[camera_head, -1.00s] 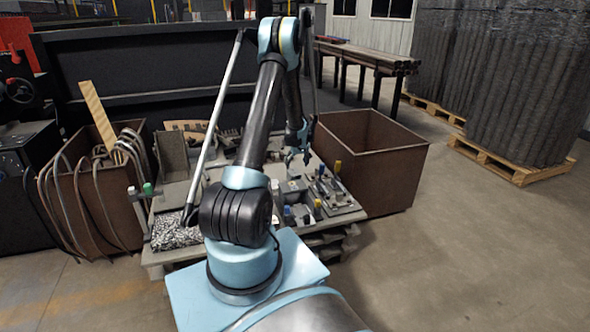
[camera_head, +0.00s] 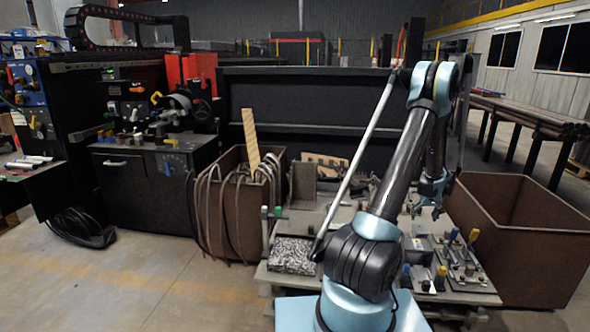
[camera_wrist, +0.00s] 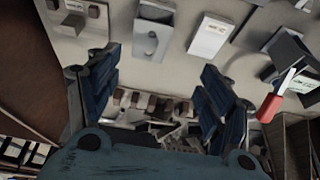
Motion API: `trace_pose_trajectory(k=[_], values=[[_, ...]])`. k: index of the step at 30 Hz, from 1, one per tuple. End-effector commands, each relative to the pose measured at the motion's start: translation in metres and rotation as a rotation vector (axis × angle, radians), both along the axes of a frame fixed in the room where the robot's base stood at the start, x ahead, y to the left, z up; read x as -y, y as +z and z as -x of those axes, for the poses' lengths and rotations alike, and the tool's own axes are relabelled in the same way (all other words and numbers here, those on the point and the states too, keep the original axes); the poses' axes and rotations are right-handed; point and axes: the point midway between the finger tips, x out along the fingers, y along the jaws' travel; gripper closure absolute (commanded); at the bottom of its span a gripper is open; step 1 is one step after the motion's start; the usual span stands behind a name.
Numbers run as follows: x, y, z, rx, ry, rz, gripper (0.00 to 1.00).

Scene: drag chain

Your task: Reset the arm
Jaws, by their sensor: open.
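My arm rises in the head view and bends over at the top, with my gripper (camera_head: 430,207) hanging down at its right above the worktable (camera_head: 335,215). In the wrist view my gripper (camera_wrist: 158,82) has its two dark blue fingers spread wide with nothing between them. The table top lies beyond the fingers, with grey blocks and fixtures on it. My gripper appears apart from them.
Clamps with yellow and blue handles (camera_head: 452,262) sit on the table's right. A brown bin (camera_head: 525,235) stands right of it, another with cables (camera_head: 235,210) left. A dark cabinet (camera_head: 140,190) stands further left. Floor is clear at front left.

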Motion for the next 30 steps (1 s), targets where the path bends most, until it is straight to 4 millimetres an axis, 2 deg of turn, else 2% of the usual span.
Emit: trace_pose_trajectory(k=[6,14,23,30], values=[[-0.056,0.055,-0.005,-0.015,0.026,-0.011,0.27],[-0.126,0.116,0.003,-0.036,0.053,-0.022,0.27],[-0.206,0.173,0.028,-0.06,0.083,-0.032,0.27],[-0.268,0.207,0.059,-0.079,0.107,-0.036,0.27]])
